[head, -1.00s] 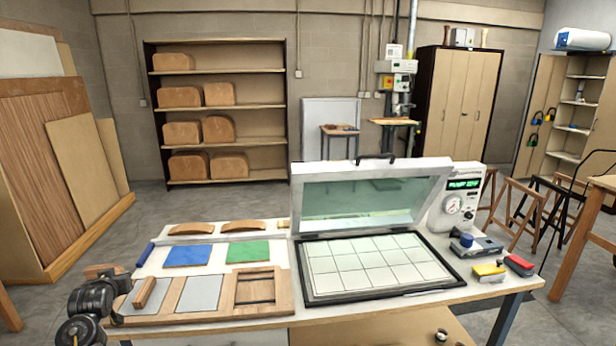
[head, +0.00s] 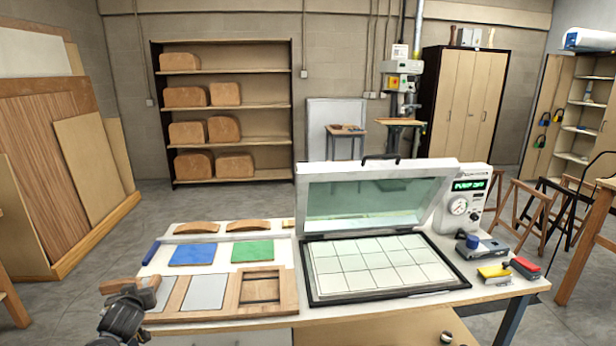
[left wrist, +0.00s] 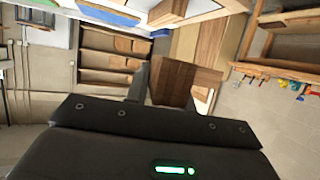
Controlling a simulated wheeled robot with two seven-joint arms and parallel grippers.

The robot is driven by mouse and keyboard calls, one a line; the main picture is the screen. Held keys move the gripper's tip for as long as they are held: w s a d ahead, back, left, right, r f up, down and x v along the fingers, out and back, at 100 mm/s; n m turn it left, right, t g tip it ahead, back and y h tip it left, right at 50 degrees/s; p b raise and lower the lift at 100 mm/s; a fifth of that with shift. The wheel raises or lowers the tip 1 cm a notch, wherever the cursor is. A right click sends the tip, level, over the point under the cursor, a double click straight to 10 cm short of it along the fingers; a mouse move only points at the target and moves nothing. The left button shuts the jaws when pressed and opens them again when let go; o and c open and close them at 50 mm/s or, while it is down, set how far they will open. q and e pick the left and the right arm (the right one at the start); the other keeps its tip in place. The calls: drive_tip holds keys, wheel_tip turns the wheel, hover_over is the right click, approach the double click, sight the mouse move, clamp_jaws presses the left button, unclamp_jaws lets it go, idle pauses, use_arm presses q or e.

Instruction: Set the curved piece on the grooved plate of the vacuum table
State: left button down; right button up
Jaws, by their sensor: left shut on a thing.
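My left gripper (head: 122,298) is at the left end of the bench in the head view. It is shut on a brown wooden piece (head: 120,286), held near the left end of the wooden frame; its curve is hard to make out. The piece also shows beyond the fingers in the left wrist view (left wrist: 183,82). The vacuum table's grooved plate (head: 375,266) is pale, marked in squares and bare, inside a black border. Its glazed lid (head: 372,200) stands open behind it. Two other curved wooden pieces (head: 193,228) (head: 248,226) lie at the bench's back left. My right gripper is not in view.
Blue (head: 193,254) and green (head: 252,251) sheets lie behind the wooden frame (head: 228,314) with grey panels. A pump unit (head: 462,200) reading "PUMP OFF" stands right of the lid. Yellow (head: 494,273) and red (head: 525,267) items lie at the front right.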

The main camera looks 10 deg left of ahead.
use_arm(q)
drive_tip(key=w+d+r+m+t+h, duration=0.1)
drive_tip(key=d+r+m+h, duration=0.15)
drive_tip(key=d, duration=0.45)
drive_tip(key=w+d+r+m+t+h, duration=0.1)
drive_tip(key=w+d+r, duration=0.15)
drive_tip(key=d, duration=0.55)
drive_tip(key=w+d+r+m+h, duration=0.1)
drive_tip(key=d+r, duration=0.2)
drive_tip(key=d, duration=0.4)
drive_tip(key=s+d+r+m+h, duration=0.1)
drive_tip(key=s+d+r+h, duration=0.1)
drive_tip(key=d+r, duration=0.3)
drive_tip(key=s+d+r+m+h+b, duration=0.1)
drive_tip(key=s+d+r, duration=0.4)
drive_tip(key=d, duration=0.6)
drive_tip(key=shift+d+r+m+t+h, duration=0.2)
drive_tip(key=shift+r+m+t+h, duration=0.25)
drive_tip(key=shift+r+m, duration=0.1)
drive_tip(key=shift+s, duration=0.1)
